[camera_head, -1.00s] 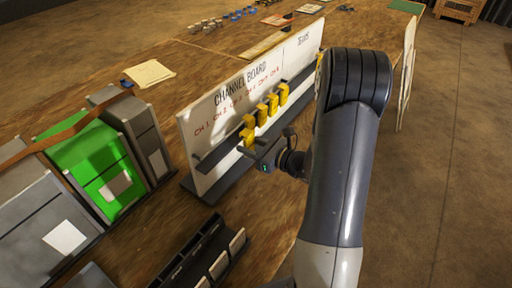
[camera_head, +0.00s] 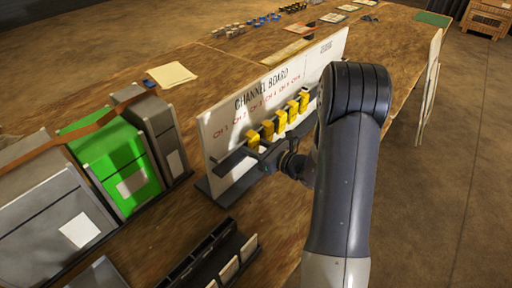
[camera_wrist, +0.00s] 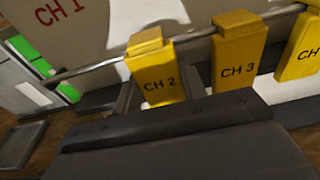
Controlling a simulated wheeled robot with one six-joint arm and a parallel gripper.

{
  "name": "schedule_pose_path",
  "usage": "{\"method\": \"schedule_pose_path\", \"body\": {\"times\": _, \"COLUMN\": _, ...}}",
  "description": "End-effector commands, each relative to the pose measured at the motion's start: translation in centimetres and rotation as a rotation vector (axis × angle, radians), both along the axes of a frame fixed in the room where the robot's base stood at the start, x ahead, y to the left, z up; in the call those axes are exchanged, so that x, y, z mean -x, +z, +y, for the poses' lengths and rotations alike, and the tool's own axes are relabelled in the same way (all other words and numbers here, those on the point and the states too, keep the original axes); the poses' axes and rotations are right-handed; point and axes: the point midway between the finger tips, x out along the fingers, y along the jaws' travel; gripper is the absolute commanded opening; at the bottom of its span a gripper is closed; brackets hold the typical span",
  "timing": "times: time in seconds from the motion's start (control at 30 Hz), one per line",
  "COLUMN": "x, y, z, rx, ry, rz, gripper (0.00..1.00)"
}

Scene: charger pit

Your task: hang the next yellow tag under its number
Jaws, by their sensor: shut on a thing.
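The white channel board (camera_head: 220,108) stands on the table with red channel numbers along it. Several yellow tags hang in a row on its dark rail. In the wrist view, the CH 2 tag (camera_wrist: 157,78) is leftmost, with its top at the rail, right of the printed CH 1 (camera_wrist: 58,12). The CH 3 tag (camera_wrist: 238,65) and a partly cut-off tag (camera_wrist: 302,50) are to its right. My gripper (camera_head: 264,157) is in front of the rail's left part, its fingers shut on the CH 2 tag. The wrist housing hides the fingers' lower part.
A black rack (camera_head: 205,250) holding pale cards lies in front. A paper sheet (camera_head: 172,75) lies behind. The board's rail is bare below CH 1.

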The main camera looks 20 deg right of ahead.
Motion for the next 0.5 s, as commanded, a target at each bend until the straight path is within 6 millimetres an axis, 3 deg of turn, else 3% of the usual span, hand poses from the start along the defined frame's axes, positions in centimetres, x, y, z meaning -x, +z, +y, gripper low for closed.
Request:
{"method": "schedule_pose_path", "body": {"times": 0.37, "x": 0.02, "y": -0.16, "z": 0.00, "rx": 0.000, "ry": 0.000, "rz": 0.000, "gripper": 0.19}}
{"method": "schedule_pose_path", "body": {"times": 0.4, "x": 0.02, "y": -0.16, "z": 0.00, "rx": 0.000, "ry": 0.000, "rz": 0.000, "gripper": 0.40}}
{"method": "schedule_pose_path", "body": {"times": 0.5, "x": 0.02, "y": -0.16, "z": 0.00, "rx": 0.000, "ry": 0.000, "rz": 0.000, "gripper": 0.48}}
